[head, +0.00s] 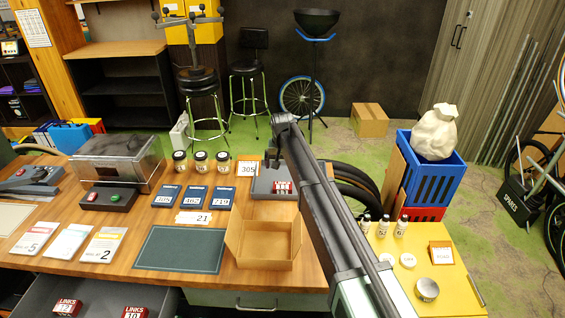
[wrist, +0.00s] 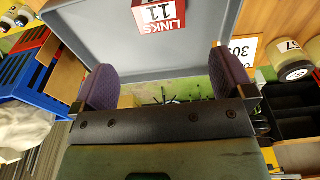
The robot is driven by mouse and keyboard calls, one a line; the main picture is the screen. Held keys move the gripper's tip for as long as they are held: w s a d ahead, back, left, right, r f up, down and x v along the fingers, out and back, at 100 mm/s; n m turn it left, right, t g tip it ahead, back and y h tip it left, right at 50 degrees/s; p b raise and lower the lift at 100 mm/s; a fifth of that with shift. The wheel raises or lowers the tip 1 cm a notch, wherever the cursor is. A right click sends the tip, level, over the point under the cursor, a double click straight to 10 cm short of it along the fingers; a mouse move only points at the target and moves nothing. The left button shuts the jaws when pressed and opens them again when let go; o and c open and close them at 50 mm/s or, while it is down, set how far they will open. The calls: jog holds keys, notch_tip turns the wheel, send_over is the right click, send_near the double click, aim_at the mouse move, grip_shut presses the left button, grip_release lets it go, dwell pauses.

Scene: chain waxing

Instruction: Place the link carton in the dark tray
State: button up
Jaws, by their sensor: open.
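A red and white link carton marked 11 sits in the grey tray (head: 262,187) in the head view, on the table just left of my arm. The carton (head: 283,187) also shows at the top of the wrist view (wrist: 160,15), cut off by the frame edge, inside the tray (wrist: 205,48). My gripper (wrist: 166,85) is open and empty, with its two purple-padded fingers apart. The carton is beyond the fingertips and not touching them. In the head view my gripper is mostly hidden at the arm's end. Two more link cartons (head: 67,308) (head: 134,312) lie in the open drawer.
An open cardboard box (head: 265,262) stands in front of the tray. A 305 card (head: 248,169) and several jars (head: 201,161) are behind it. Blue booklets (head: 194,197) and a green mat (head: 180,250) lie left. A yellow table (head: 450,285) with bottles is at right.

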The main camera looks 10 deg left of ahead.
jog(key=s+d, duration=1.4)
jog(key=s, duration=0.4)
jog(key=s+d+m+g, duration=0.1)
jog(key=s+d, duration=1.3)
jog(key=s, duration=0.5)
jog(key=shift+s+f, duration=0.15)
jog(key=shift+f, duration=0.05)
jog(key=shift+a, duration=0.1)
